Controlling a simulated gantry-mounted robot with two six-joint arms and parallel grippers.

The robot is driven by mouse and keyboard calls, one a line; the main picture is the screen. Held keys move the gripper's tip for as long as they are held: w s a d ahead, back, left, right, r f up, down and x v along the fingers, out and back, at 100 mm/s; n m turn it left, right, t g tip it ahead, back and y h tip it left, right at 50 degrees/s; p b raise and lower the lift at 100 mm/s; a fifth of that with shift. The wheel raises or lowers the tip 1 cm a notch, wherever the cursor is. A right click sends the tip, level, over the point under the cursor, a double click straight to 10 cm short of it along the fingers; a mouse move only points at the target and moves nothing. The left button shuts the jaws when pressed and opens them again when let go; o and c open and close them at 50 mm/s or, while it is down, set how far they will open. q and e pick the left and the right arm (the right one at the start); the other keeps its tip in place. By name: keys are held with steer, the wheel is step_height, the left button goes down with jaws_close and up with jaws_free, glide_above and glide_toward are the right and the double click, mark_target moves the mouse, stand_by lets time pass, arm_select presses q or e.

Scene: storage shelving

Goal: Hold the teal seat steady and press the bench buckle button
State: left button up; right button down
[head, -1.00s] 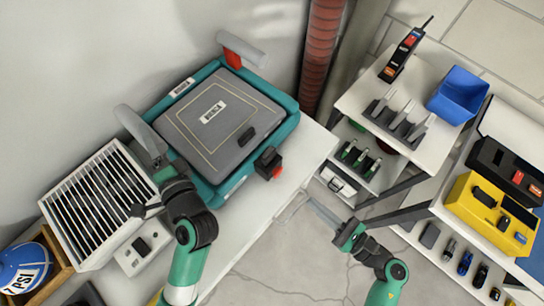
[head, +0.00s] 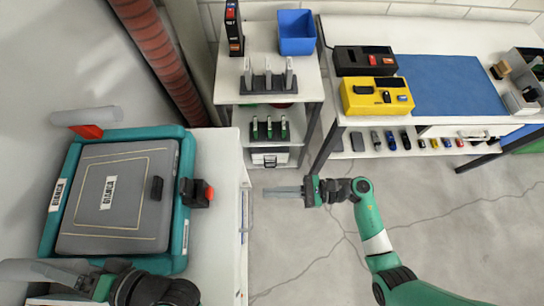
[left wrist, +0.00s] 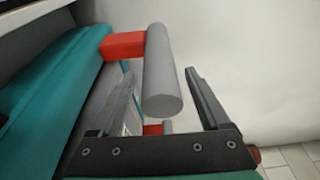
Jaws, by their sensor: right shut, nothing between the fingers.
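The teal seat (head: 180,240) with a grey pad (head: 115,215) lies on a white bench at the left of the head view. Its black buckle (head: 187,192) with a red button (head: 208,193) is on the seat's right edge. A grey bar on a red mount (head: 85,117) is at the far side; another grey bar (head: 25,270) is at the near side. My left gripper (head: 75,283) is at the near bar. In the left wrist view it is open, with a grey bar (left wrist: 163,75) showing between its fingers. My right gripper (head: 275,191) is shut and empty, right of the button and apart from it.
A wheel-less white shelf unit (head: 260,92) with a blue bin (head: 297,30) stands behind. A workbench with a yellow box (head: 375,98) and blue mat (head: 450,85) is at the right. A red column (head: 160,60) rises behind the seat. Open floor lies around my right arm.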

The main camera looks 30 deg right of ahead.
stand_by(0.3)
arm_select(q)
steer(key=v, duration=1.2)
